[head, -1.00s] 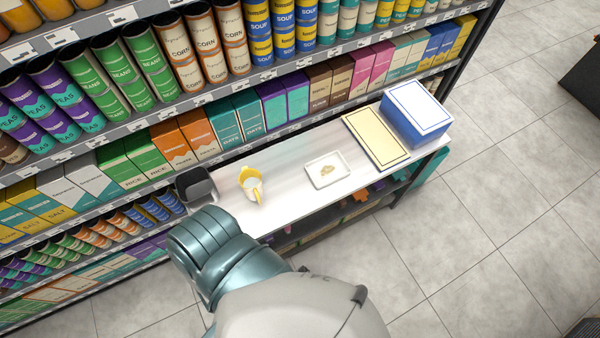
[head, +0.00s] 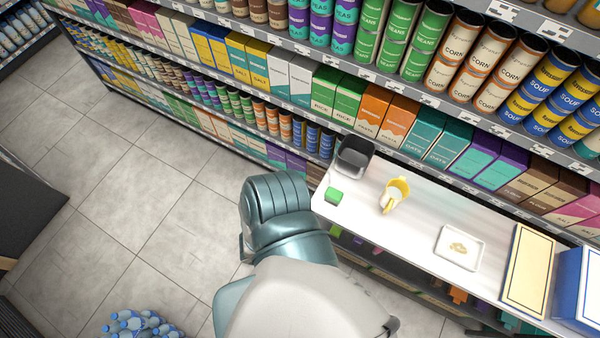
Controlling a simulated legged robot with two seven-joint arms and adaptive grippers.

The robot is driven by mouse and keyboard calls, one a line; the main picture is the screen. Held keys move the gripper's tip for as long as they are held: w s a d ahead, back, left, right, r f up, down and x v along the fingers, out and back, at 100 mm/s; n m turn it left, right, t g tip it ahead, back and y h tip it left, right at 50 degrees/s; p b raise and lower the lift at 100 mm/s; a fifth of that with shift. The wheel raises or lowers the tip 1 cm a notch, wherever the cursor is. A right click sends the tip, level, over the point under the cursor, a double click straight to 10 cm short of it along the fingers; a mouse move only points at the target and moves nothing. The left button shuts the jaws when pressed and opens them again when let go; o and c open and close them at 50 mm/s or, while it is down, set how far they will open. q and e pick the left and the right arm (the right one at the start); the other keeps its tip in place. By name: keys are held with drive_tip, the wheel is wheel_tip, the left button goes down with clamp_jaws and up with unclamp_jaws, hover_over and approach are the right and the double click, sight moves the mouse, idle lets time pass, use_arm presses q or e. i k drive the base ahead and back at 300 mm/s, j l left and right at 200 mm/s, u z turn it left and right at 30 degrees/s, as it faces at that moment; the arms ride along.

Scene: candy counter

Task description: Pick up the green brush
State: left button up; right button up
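A small green block-shaped thing (head: 334,196) lies on the left end of the white counter, in front of a dark grey bin. It is the only loose green item on the counter top. No bristles or handle can be made out, so I cannot tell for sure that it is the green brush. A rounded teal and white part of my own body fills the lower middle of the view, just left of the counter end. No gripper fingers show in the head view.
On the white counter (head: 400,229) stand a dark bin (head: 354,157), a yellow jug (head: 395,194), a white tray (head: 440,254) with small tan pieces, a flat yellow box (head: 529,270) and a blue box (head: 579,290). Stocked shelves run behind. Bottles (head: 140,325) stand on the floor; tiled floor at left is open.

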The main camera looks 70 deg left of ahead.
sight(335, 196)
drive_tip(key=u, duration=1.9)
